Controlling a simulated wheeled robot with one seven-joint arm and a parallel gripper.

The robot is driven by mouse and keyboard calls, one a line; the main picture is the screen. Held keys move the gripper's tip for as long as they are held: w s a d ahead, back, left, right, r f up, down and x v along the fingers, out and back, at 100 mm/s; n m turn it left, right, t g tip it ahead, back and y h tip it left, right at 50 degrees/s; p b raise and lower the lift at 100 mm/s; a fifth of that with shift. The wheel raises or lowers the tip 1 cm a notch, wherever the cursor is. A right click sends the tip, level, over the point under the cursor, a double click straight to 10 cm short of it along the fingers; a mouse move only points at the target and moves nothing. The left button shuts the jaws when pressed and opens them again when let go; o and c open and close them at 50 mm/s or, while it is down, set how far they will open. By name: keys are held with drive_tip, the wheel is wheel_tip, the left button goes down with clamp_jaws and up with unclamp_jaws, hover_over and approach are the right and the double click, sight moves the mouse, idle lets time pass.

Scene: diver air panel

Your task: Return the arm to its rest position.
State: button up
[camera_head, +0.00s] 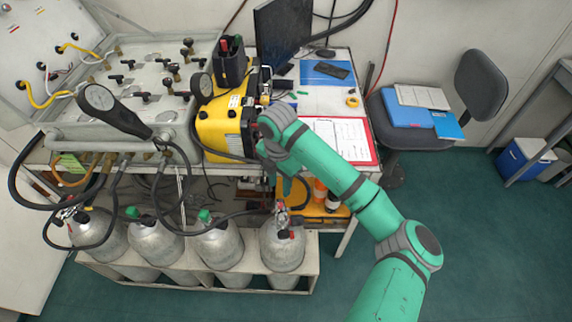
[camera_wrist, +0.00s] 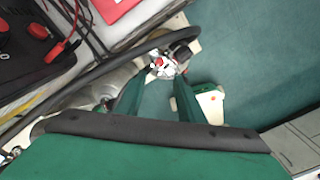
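My green arm reaches in from the lower right in the head view. My gripper (camera_head: 284,184) points down at the table's front edge, above the rightmost gas cylinder (camera_head: 283,248). In the wrist view my gripper (camera_wrist: 159,78) has its two green fingers spread apart. The silver and red cylinder valve (camera_wrist: 163,66) shows beyond and between the fingertips; I cannot tell whether they touch it. The valve also shows just below my gripper in the head view (camera_head: 281,214). Nothing is visibly held.
A rack (camera_head: 200,277) holds several cylinders with black hoses. The air panel (camera_head: 140,85), yellow case (camera_head: 222,128) and red clipboard (camera_head: 341,139) are on the table close to my arm. A chair (camera_head: 482,85) stands right; the green floor at lower right is clear.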

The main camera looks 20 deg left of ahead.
drive_tip(key=s+a+r+m+t+y, duration=0.15)
drive_tip(key=s+a+m+y, duration=0.35)
drive_tip(key=a, duration=0.6)
drive_tip(key=a+m+t+y, duration=0.2)
drive_tip(key=a+m+y, duration=0.3)
drive_tip(key=a, duration=0.6)
drive_tip(key=s+d+f+m+t+h, duration=0.2)
drive_tip(key=s+d+f+m+t, duration=0.15)
drive_tip(key=d+m, duration=0.3)
drive_tip(key=s+d+f+m+t+h, duration=0.2)
drive_tip(key=s+d+m+t, duration=0.2)
drive_tip(key=d+m, duration=0.3)
drive_tip(key=s+d+f+m+t+h, duration=0.1)
drive_tip(key=s+d+f+m+t, duration=0.25)
drive_tip(key=d+m, duration=0.35)
drive_tip(key=s+d+r+h, duration=0.2)
drive_tip(key=s+d, duration=0.7)
drive_tip(key=s, duration=0.1)
drive_tip(key=s+d+r+h, duration=0.3)
drive_tip(key=s+d, duration=0.6)
drive_tip(key=s, duration=0.1)
drive_tip(key=shift+d+t, duration=0.4)
drive_tip(key=shift+t, duration=0.05)
drive_tip(key=shift+m, duration=0.25)
drive_tip(key=shift+c, duration=0.5)
